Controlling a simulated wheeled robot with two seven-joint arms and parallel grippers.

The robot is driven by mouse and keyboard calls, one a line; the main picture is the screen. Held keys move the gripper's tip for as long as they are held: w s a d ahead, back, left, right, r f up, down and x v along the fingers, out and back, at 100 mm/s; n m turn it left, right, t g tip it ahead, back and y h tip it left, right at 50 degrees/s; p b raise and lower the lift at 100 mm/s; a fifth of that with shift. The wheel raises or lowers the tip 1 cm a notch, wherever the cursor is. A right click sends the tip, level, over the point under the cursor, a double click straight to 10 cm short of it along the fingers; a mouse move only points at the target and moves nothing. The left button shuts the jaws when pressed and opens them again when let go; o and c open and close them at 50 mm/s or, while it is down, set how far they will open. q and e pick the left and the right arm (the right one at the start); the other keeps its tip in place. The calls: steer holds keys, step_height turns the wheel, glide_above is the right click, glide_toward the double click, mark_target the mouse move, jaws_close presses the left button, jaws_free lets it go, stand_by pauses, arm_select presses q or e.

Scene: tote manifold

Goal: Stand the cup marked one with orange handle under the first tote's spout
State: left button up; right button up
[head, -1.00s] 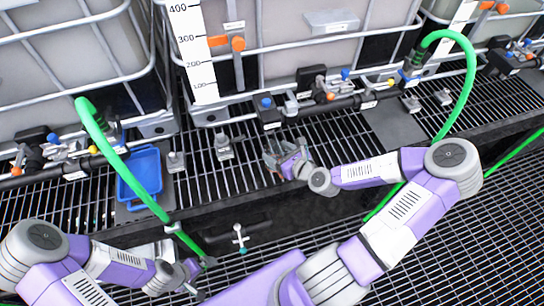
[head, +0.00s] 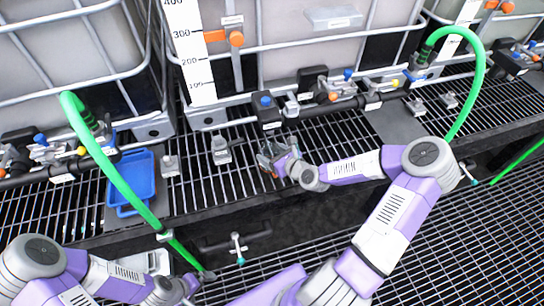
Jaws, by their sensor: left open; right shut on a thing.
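My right gripper (head: 272,156) is over the grating in front of the middle tote (head: 300,62). It is shut on a small greyish cup (head: 266,160) with a bit of orange on it. The fingers hide much of the cup, and its mark cannot be read. The middle tote's valve block with a blue knob (head: 266,104) is above and behind the cup in the picture, apart from it. Which tote is the first cannot be read. My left gripper (head: 192,287), partly seen at the bottom left, is open and low, away from the cup.
A blue tray (head: 131,186) lies on the left of the grating. Small grey fittings (head: 220,151) stand on the grating. A pipe manifold runs along the totes' front.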

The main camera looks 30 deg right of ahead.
steer(key=o, duration=1.2)
steer(key=shift+c, duration=0.2)
steer(key=shift+s+d+r+p, duration=0.15)
steer(key=shift+s+r+p, duration=0.15)
steer(key=shift+s+p, duration=0.15)
steer(key=p+v, duration=0.6)
steer(key=v, duration=0.5)
